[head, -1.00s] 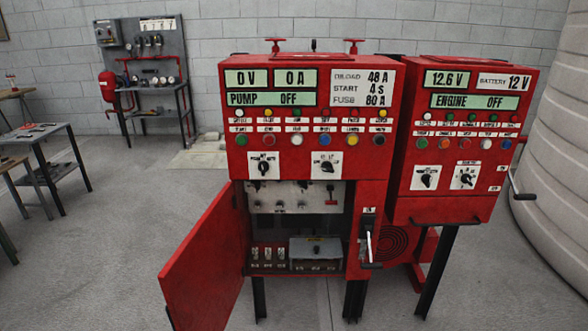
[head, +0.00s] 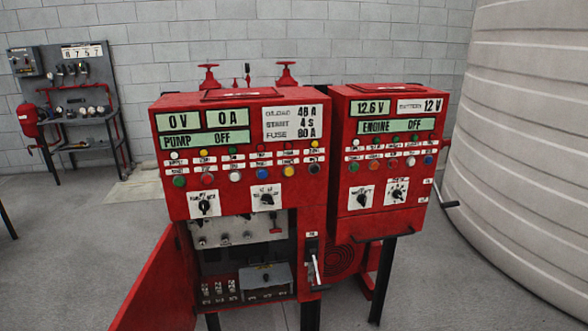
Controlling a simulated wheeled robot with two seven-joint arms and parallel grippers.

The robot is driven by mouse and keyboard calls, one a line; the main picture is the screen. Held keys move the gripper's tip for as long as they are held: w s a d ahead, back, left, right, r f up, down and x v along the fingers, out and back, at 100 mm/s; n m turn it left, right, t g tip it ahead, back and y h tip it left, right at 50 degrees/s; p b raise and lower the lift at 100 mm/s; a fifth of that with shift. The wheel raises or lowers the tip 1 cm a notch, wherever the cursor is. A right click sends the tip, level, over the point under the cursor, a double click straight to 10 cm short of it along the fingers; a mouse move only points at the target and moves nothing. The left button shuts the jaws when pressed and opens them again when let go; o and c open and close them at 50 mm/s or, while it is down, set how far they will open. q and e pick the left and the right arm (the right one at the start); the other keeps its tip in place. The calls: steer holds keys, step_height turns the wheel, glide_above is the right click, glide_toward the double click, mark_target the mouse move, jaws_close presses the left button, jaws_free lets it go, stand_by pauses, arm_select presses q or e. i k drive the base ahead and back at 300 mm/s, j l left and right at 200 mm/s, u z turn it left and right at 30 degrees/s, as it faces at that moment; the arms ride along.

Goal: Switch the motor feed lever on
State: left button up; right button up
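The lever (head: 315,268) has a pale handle and sits on a black plate at the lower right of the left red cabinet (head: 240,105). Its handle hangs downward. A small label, too small to read, is above it. The cabinet's displays read 0 V, 0 A and PUMP OFF. Neither of my grippers shows in the head view.
The cabinet's red door (head: 160,285) hangs open to the left, showing switches and fuses inside. A second red cabinet (head: 388,120) reading ENGINE OFF stands at the right, with a crank (head: 448,204) on its side. A large tank (head: 520,140) stands further right.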

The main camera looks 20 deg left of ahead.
mark_target(275, 227)
steer(key=i+j, duration=0.1)
steer(key=j, duration=1.25)
steer(key=i+j, duration=0.15)
steer(key=j, duration=1.2)
